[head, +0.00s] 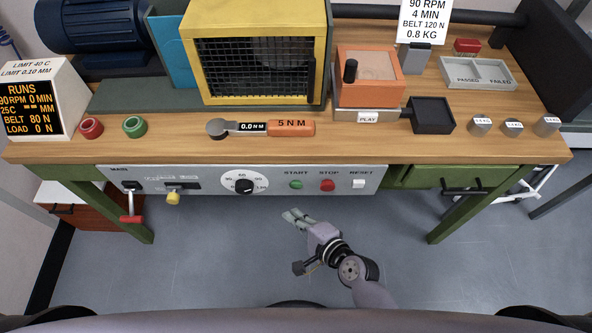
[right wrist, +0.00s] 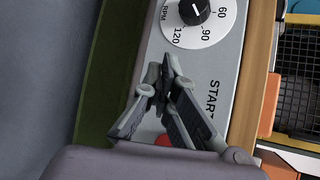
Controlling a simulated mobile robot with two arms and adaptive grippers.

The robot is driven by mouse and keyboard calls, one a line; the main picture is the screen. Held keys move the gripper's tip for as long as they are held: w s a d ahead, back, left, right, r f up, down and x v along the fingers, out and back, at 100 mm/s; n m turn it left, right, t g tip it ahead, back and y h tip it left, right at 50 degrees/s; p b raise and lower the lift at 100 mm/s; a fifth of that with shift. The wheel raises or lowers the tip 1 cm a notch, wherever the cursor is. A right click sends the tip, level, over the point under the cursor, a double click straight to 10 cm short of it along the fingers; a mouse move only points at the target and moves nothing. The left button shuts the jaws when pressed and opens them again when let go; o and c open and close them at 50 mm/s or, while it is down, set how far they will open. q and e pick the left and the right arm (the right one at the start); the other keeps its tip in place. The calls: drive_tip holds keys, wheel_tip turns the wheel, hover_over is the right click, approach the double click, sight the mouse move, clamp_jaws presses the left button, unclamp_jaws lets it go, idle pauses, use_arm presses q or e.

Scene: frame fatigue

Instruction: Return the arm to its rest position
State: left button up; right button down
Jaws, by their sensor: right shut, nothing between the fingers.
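My right gripper (head: 296,218) is shut and empty in the head view. It hangs in front of the bench, below the START and STOP buttons and apart from them. In the right wrist view its fingers (right wrist: 166,75) meet at the tips, with the control panel (right wrist: 205,80) behind them. The fingers partly hide a red button (right wrist: 163,140) there. My left gripper is not in view.
The wooden bench (head: 400,148) holds a yellow caged box (head: 258,12), an orange 5 NM torque wrench (head: 290,128), an orange box (head: 368,65) and several weights. The panel (head: 210,182) has a speed dial (head: 243,186). Open grey floor (head: 220,260) lies below.

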drive_tip(key=s+d+f+n+g+h, duration=0.2)
drive_tip(key=s+d+f+n, duration=0.15)
drive_tip(key=f, duration=0.45)
drive_tip(key=s+d+f+n+g+h, duration=0.1)
drive_tip(key=s+d+f+n, duration=0.1)
drive_tip(key=s+d+f, duration=0.45)
drive_tip(key=s+d+f+n+g+h, duration=0.2)
drive_tip(key=f+n, duration=0.1)
drive_tip(key=f, duration=0.7)
drive_tip(key=s+d+f+n+g+h, duration=0.1)
drive_tip(key=s+d+f+n, duration=0.3)
drive_tip(key=s, duration=0.5)
drive_tip(key=s+d+f+n+g+h, duration=0.2)
drive_tip(key=s+d+f+n+g, duration=0.1)
drive_tip(key=s+d+f, duration=0.3)
drive_tip(key=s+d+n, duration=0.1)
drive_tip(key=s+d, duration=0.1)
drive_tip(key=s, duration=0.2)
drive_tip(key=shift+f, duration=0.15)
